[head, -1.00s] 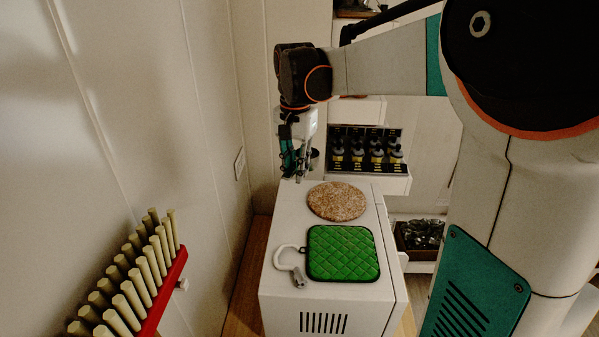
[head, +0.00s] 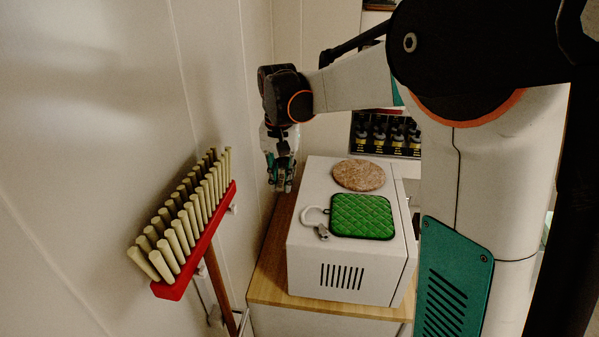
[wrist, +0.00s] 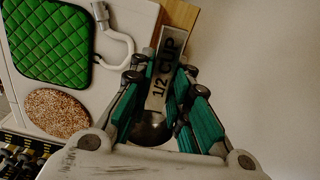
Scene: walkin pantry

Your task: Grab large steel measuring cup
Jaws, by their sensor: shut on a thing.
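The steel measuring cup shows in the wrist view, its flat handle (wrist: 166,70) marked "1/2 CUP" lying between my fingers. Its round bowl (wrist: 150,128) sits deeper, close to my palm and partly hidden by the fingers. My gripper (wrist: 164,84) is shut on the cup. In the head view my gripper (head: 281,186) hangs just left of the white box's back left corner, beside the wall. The cup cannot be made out in the head view.
The white box (head: 340,283) stands on a wooden top (head: 266,285) and carries a green quilted pad (head: 362,216), a cork disc (head: 358,175) and a white hook-shaped thing (head: 312,216). Dark bottles (head: 385,132) stand behind.

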